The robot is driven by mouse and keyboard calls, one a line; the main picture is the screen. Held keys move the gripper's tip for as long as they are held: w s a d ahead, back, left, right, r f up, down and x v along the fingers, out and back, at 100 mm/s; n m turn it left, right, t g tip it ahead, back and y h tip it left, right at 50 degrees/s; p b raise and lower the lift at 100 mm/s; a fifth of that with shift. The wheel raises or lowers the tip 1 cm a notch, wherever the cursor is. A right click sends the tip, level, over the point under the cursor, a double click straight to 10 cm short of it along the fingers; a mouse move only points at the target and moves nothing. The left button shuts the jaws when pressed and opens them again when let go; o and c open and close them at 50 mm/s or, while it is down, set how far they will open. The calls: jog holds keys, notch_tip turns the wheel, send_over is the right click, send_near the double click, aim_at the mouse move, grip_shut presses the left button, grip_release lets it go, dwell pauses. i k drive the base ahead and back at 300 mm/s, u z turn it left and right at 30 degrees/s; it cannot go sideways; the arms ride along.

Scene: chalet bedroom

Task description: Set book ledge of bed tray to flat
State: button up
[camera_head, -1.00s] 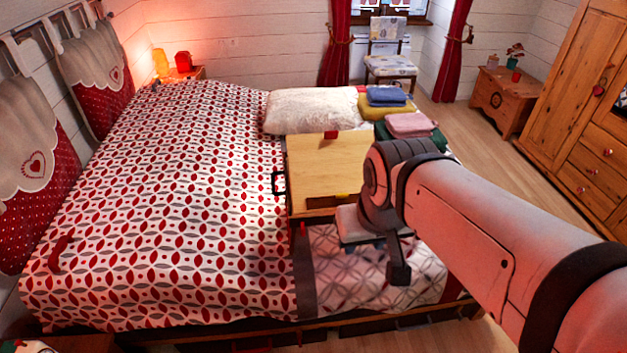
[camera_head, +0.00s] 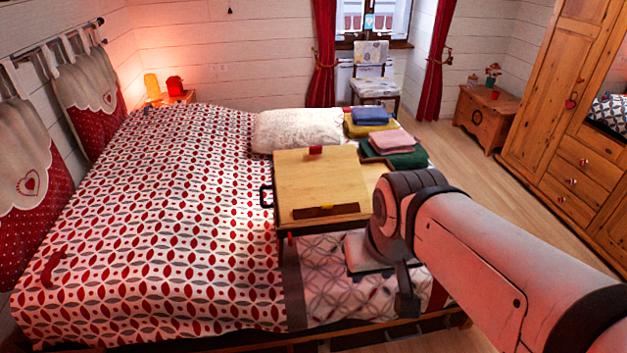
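The bed tray (camera_head: 383,168) stands on the foot half of the bed, with a black handle (camera_head: 266,196) on its left side. Its book ledge (camera_head: 312,180) is a pale wooden panel with a dark strip (camera_head: 326,211) along its near edge and a red piece (camera_head: 316,151) at its far edge. The panel looks sloped, its far edge higher, though the exact angle is hard to judge. My gripper (camera_head: 368,258) is just in front of the tray's near right corner, low over the bed. My arm hides that corner; the fingers are not clear.
A white pillow (camera_head: 298,129) lies behind the tray. Folded blue (camera_head: 370,115), pink (camera_head: 393,139) and green (camera_head: 405,157) cloths lie behind and to its right. The bed (camera_head: 150,220) left of the tray is mostly clear. A wardrobe (camera_head: 560,130) stands at the right; floor lies between.

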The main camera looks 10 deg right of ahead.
aim_at(327, 210)
jog(key=z, duration=0.2)
jog(key=i, duration=0.85)
jog(key=u, duration=0.25)
